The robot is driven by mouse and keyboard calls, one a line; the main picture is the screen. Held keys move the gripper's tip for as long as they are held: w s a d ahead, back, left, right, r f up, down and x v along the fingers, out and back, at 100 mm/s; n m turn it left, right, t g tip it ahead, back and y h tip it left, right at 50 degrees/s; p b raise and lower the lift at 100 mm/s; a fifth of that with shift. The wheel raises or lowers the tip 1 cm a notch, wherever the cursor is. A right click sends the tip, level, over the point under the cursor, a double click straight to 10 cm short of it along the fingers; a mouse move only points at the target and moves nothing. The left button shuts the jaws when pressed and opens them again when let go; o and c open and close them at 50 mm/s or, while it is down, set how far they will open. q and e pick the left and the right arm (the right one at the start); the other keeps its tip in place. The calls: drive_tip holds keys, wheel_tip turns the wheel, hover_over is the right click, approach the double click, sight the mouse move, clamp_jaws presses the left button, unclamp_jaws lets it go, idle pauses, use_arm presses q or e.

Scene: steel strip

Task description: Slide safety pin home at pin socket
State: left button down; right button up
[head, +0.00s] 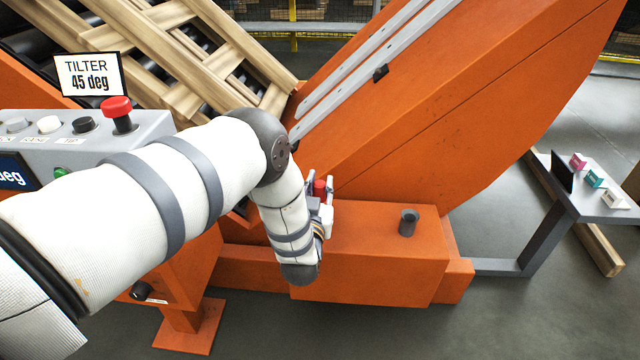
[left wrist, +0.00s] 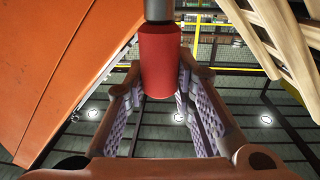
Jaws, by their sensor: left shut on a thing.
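The safety pin shows as a red grip (head: 319,187) in my left gripper (head: 325,196), just above the left part of the orange base box. In the left wrist view the red grip (left wrist: 160,58) stands between the two padded fingers of the gripper (left wrist: 160,95), with a grey shaft (left wrist: 158,10) running out of the top of the picture. The left gripper is shut on it. The pin socket (head: 408,222) is a dark upright collar on top of the orange box, to the right of the gripper and apart from it. My right gripper is in neither view.
The orange tilter frame (head: 470,100) rises behind the box (head: 368,262). A control panel (head: 75,128) with a red button (head: 117,108) stands at the left. Wooden pallets (head: 190,50) lean behind. A small grey table (head: 590,195) stands at the right. The space between gripper and socket looks clear.

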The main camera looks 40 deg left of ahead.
use_arm(q)
drive_tip(key=shift+f+b, duration=0.5)
drive_tip(key=shift+f, duration=0.25)
drive_tip(key=c, duration=1.3)
unclamp_jaws()
drive_tip(key=shift+r, duration=0.1)
drive_tip(key=shift+s, duration=0.1)
drive_tip(key=v, duration=1.2)
